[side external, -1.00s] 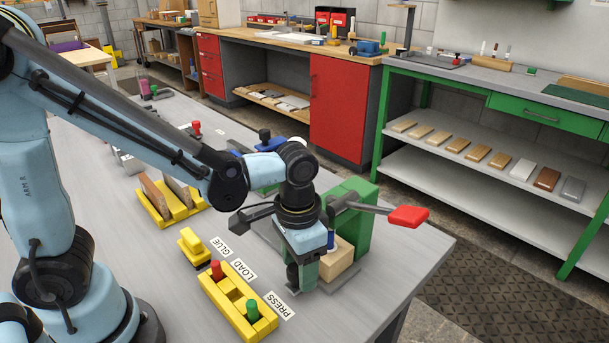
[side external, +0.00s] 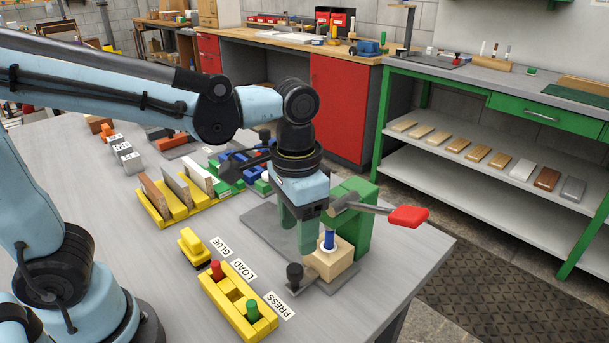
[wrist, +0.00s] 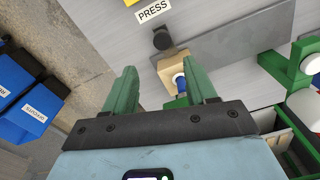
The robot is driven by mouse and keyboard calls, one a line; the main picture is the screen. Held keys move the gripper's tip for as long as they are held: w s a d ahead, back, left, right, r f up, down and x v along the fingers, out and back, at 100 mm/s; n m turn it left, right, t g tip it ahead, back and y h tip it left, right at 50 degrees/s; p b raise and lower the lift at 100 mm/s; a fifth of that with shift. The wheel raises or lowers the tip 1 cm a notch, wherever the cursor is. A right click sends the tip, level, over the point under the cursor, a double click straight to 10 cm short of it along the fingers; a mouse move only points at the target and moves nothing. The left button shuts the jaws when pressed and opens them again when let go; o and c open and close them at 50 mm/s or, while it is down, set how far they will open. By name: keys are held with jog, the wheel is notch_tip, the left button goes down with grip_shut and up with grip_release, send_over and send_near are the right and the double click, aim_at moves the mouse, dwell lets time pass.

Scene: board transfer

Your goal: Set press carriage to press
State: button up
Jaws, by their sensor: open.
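The block stands in front of the green press frame (side external: 357,222), which has a red-handled lever (side external: 408,216). My gripper (side external: 298,238) is open and empty, above and behind the knob, beside the block. In the wrist view, the knob (wrist: 162,38) and block (wrist: 174,66) lie beyond my spread fingers (wrist: 162,85).
A yellow holder (side external: 238,305) with red and green pegs lies along the LOAD and PRESS labels. A yellow rack (side external: 178,207) with upright boards stands to the left. The grey base plate (side external: 262,232) extends left of the press.

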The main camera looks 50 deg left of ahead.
jog(key=shift+r, duration=1.8)
jog(key=a+f+n+t, duration=0.3)
jog(key=a+t, duration=0.4)
jog(key=a, duration=0.3)
jog(key=shift+s+a+f, duration=0.2)
jog(key=shift+s+a, duration=0.15)
jog(key=shift+s, duration=0.1)
